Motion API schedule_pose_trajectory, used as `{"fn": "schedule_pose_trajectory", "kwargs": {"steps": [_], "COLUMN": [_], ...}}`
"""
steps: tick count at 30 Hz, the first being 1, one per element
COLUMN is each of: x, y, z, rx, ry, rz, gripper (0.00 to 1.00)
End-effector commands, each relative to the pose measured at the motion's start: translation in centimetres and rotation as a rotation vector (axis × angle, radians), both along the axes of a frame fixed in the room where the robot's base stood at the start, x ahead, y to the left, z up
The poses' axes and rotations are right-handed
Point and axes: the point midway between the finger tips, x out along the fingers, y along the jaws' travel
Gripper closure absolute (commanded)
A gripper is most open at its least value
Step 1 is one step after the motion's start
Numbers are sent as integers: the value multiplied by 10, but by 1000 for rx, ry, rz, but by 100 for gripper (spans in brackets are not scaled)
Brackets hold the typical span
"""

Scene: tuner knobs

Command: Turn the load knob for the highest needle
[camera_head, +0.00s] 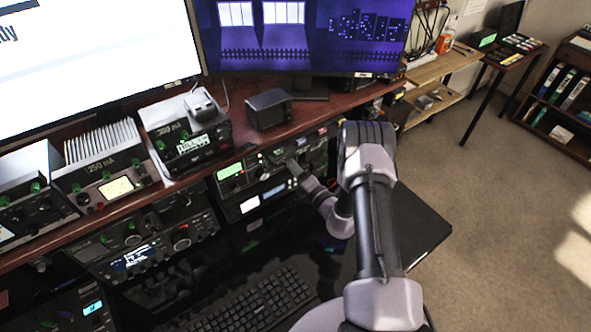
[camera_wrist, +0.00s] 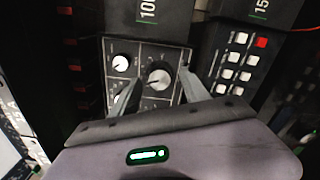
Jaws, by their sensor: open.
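In the wrist view a dark panel (camera_wrist: 149,58) carries a large knob (camera_wrist: 159,79) with a light face and a smaller white-faced knob (camera_wrist: 121,63) to its left. I cannot read which one is labelled load. My gripper (camera_wrist: 160,75) is open, with one finger on each side of the large knob; I cannot tell whether they touch it. In the head view my gripper (camera_head: 296,169) is at the radio stack on the lower shelf, and the knob is not clear there. A lit meter (camera_head: 116,187) shows on the 250 mA unit; its needle is too small to read.
A button block (camera_wrist: 236,62) with white keys and one red key sits right of the panel in the wrist view. A keyboard (camera_head: 250,300) lies below the stack. A small dark box (camera_head: 268,109) stands on the upper shelf (camera_head: 300,118). Floor at right is open.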

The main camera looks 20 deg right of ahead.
Motion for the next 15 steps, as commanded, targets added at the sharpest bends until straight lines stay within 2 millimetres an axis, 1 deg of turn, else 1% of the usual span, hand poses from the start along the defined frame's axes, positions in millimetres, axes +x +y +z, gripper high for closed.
{"fn": "schedule_pose_trajectory", "kwargs": {"steps": [2, 5, 8, 12, 15], "x": [-6, -26, -56, -103, -131], "y": [-2, -6, -13, -22, -28], "z": [0, 1, 1, 1, 1], "rx": [1, 2, 4, 5, 3], "ry": [3, 4, 4, 5, 3], "rz": [-2, -3, -6, -8, -7], "gripper": [46, 46, 46, 46, 46]}}
